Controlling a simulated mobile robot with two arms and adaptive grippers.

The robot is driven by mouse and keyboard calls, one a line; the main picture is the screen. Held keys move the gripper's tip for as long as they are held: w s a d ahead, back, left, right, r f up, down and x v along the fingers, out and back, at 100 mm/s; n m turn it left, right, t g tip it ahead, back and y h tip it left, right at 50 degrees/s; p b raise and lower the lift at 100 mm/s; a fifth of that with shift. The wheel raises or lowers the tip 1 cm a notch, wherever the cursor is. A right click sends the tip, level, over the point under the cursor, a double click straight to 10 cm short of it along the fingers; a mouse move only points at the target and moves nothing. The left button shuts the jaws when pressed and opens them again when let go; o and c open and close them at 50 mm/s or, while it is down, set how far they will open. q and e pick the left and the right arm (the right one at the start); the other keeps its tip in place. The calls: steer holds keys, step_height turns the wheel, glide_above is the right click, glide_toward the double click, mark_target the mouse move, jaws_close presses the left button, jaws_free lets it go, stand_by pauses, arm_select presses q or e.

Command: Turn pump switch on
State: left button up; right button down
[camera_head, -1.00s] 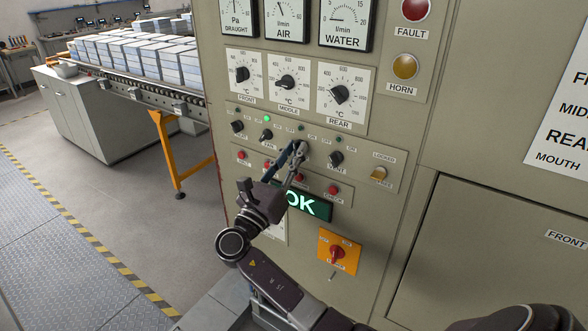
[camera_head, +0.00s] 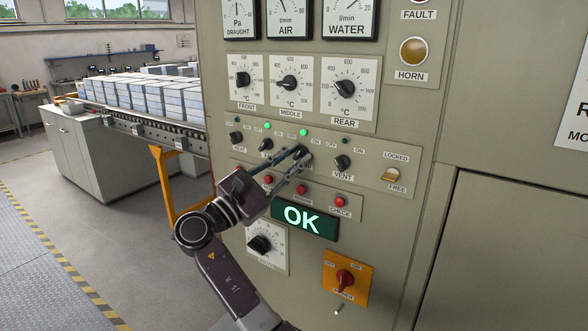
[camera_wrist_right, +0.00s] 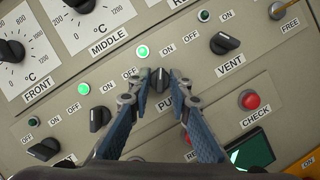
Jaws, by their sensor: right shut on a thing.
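The pump switch (camera_wrist_right: 160,80) is a black rotary knob on the beige control panel. In the right wrist view it stands between the fingertips of my right gripper (camera_wrist_right: 160,90), which is shut on it. Its label is partly covered, with "PU" showing. The green lamp above the switch (camera_wrist_right: 143,51) is lit, and this lamp (camera_head: 304,132) is also lit in the head view. In the head view my right gripper (camera_head: 299,159) reaches up from the lower left and mostly covers the knob. My left gripper is not in view.
The fan knob (camera_head: 266,145) is left of the pump switch, with its lamp lit. The vent knob (camera_head: 342,163) is right, with its lamp dark. Red buttons and a green "OK" display (camera_head: 305,219) lie below. An orange power switch (camera_head: 345,280) is lower right.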

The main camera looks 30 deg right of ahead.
steer(key=shift+r+m, duration=0.1)
steer(key=shift+m, duration=0.2)
steer(key=c, duration=2.1)
jaws_free()
steer(key=shift+a+f, duration=0.3)
steer(key=shift+a, duration=0.2)
steer(key=v, duration=1.1)
steer(key=shift+r, duration=0.1)
